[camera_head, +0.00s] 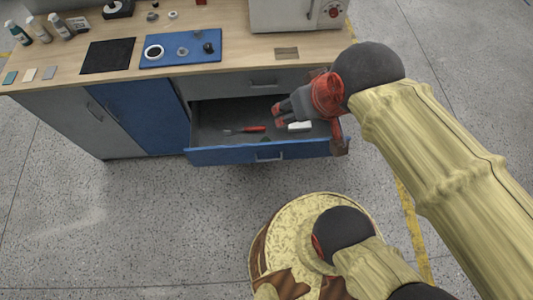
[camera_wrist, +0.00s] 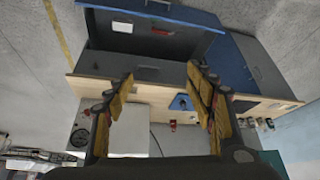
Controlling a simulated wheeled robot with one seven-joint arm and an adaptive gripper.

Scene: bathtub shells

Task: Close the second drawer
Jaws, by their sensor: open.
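The second drawer (camera_head: 258,152) has a blue front with a grey handle. It is pulled well out, below a shut grey top drawer (camera_head: 235,84). A red-handled tool (camera_head: 246,129) and a white item (camera_head: 299,127) lie inside it. In the wrist view, which is upside down, the open drawer (camera_wrist: 178,18) is at the top. My gripper (camera_head: 311,132) is over the right end of the drawer, near its front edge; I cannot tell whether it touches. Its two fingers are spread and empty in the wrist view (camera_wrist: 160,78).
The wooden worktop (camera_head: 230,75) holds a blue mat (camera_head: 185,50), a black mat (camera_head: 107,56), bottles and a white appliance (camera_head: 298,15). A blue cabinet door (camera_head: 140,112) is left of the drawer. The floor in front is clear apart from my base.

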